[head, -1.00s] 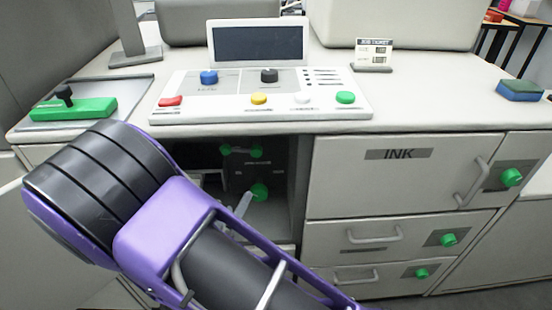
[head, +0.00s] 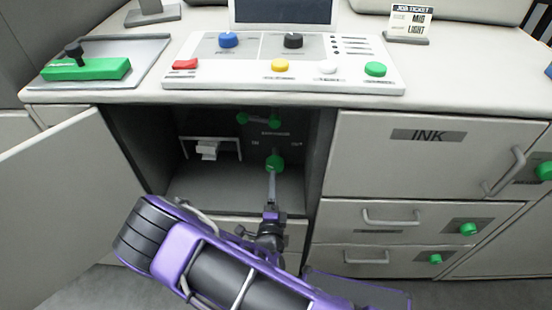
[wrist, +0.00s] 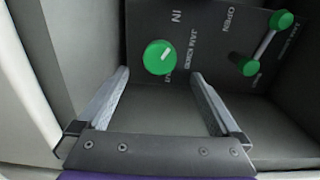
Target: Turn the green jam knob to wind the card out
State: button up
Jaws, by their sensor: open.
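The green jam knob (head: 275,163) is on the dark panel inside the open cabinet bay. In the wrist view the round knob (wrist: 159,57) has a white mark pointing to the upper right, with "IN" above it and a partly hidden label below. My gripper (wrist: 159,74) is open, its two fingers spread on either side just below the knob. In the head view my gripper (head: 272,178) overlaps the knob's lower edge; I cannot tell whether they touch. A white piece, perhaps the card (head: 208,149), hangs at a white frame left in the bay.
A lever with green ends (wrist: 265,43) is right of the knob, beside an "OPEN" label. The cabinet door (head: 60,185) stands open at the left. The INK drawer (head: 400,160) is right of the bay. The control console (head: 290,72) sits above on the counter.

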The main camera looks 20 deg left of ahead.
aim_at(275, 158)
jog(key=b+x, duration=0.1)
jog(key=x, duration=1.1)
jog(key=shift+w, duration=0.1)
jog(key=c, duration=1.3)
jog(key=shift+r, duration=0.1)
jog(key=shift+c, duration=0.2)
